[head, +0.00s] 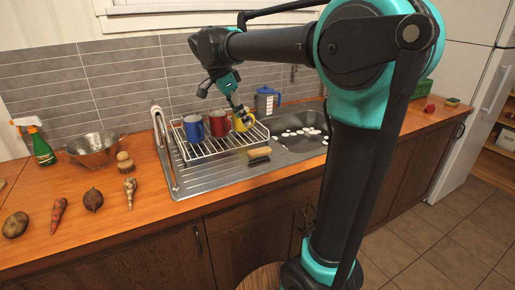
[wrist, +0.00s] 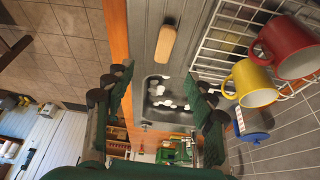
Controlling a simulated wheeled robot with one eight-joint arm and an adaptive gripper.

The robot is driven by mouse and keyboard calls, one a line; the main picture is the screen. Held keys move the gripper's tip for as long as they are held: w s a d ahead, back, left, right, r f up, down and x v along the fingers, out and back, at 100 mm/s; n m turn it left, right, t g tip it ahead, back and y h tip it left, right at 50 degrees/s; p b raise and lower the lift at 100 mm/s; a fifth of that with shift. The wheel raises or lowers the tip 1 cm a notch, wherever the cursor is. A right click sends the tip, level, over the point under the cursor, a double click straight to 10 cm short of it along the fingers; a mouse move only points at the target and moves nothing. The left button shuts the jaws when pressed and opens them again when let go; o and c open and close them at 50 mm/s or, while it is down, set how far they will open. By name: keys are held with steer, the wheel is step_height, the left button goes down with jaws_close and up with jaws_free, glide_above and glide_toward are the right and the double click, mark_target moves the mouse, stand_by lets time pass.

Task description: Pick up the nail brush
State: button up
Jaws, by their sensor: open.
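The nail brush (head: 258,154) has a pale wooden back and dark bristles. It lies on the steel drainboard in front of the dish rack, and it shows at the top of the wrist view (wrist: 166,43), bare wooden back towards the camera. My gripper (head: 242,115) is up above the rack, near the yellow mug in the head view. In the wrist view my gripper (wrist: 160,90) has its fingers wide apart with nothing between them. The brush is apart from the fingers, beyond their tips.
A wire dish rack (head: 205,152) holds a blue mug (head: 193,129), a red mug (head: 219,123) and a yellow mug (head: 243,121). The sink (head: 300,143) with white pieces is to the right. A steel bowl (head: 94,150), round brush (head: 125,163) and several vegetables are left.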

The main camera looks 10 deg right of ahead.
glide_above(258, 150)
steer(key=s+a, duration=0.1)
steer(key=a, duration=0.1)
steer(key=f, duration=1.1)
steer(key=shift+s+d, duration=0.1)
steer(key=shift+s, duration=0.1)
steer(key=shift+w+x, duration=0.2)
steer(key=shift+x, duration=1.15)
steer(key=shift+w+x, duration=0.15)
steer(key=shift+x, duration=1.2)
steer(key=c, duration=1.3)
